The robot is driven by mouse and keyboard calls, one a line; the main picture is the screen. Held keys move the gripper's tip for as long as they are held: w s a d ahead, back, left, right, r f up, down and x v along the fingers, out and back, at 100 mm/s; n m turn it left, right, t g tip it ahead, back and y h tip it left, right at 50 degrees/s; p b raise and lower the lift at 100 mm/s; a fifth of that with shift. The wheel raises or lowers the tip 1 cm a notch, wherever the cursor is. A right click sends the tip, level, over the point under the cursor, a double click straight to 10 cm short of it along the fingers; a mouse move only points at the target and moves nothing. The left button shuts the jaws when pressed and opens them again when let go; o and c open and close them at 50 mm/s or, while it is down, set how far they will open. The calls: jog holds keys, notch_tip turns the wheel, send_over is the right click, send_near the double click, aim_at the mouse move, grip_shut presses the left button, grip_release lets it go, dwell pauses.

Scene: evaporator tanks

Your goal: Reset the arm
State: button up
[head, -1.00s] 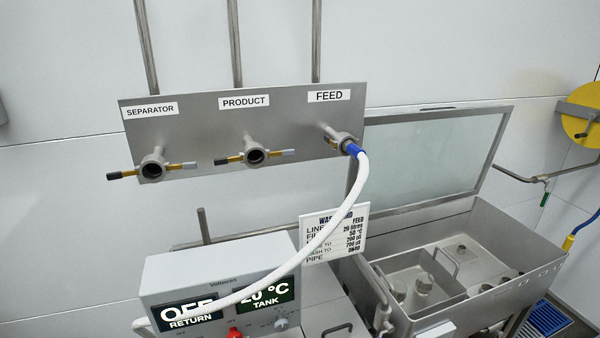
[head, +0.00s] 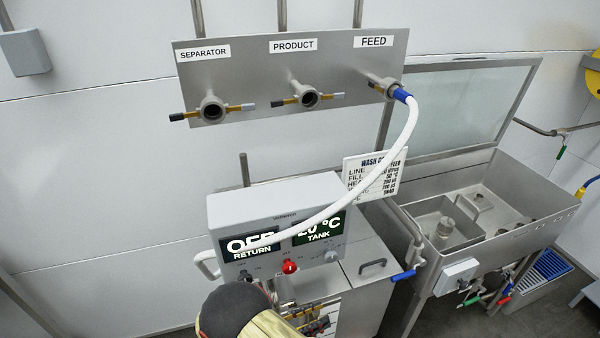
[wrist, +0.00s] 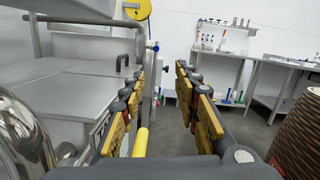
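My gripper (wrist: 161,76) shows in the wrist view with its two yellow-padded fingers spread apart and a clear gap between their tips. Nothing is held between the tips. A yellow rod-like piece (wrist: 140,142) shows low between the finger bases; I cannot tell what it is. In the head view a dark rounded part of my arm with a tan section shows at the bottom edge, in front of the control box (head: 225,215). My gripper is not visible in the head view.
A white hose (head: 408,135) runs from the FEED port on the wall panel (head: 260,70) down across the control box. An open-lidded tank (head: 525,190) stands at right.

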jog(key=s+d+f+m+g+y, duration=0.2)
jog(key=s+d+f+m+g, duration=0.15)
jog(key=s, duration=0.35)
jog(key=s+r+m+g+y, duration=0.3)
jog(key=s+m+g+y, duration=0.1)
jog(key=m+g+y, duration=0.15)
jog(key=s+d+r+m+t+y, duration=0.1)
jog(key=d+r+m+t+y, duration=0.1)
jog(key=r+m, duration=0.3)
jog(key=s+d+r+m+t+y, duration=0.2)
jog(key=d+r+m+y, duration=0.3)
jog(key=r, duration=0.8)
jog(key=s+d+r+m+t+y, duration=0.2)
jog(key=d+r+m+t+y, duration=0.1)
jog(key=r, duration=0.6)
jog(key=shift+d+r+m+t+y, duration=0.35)
jog(key=shift+d+m+t+y, duration=0.15)
jog(key=shift+m, duration=0.4)
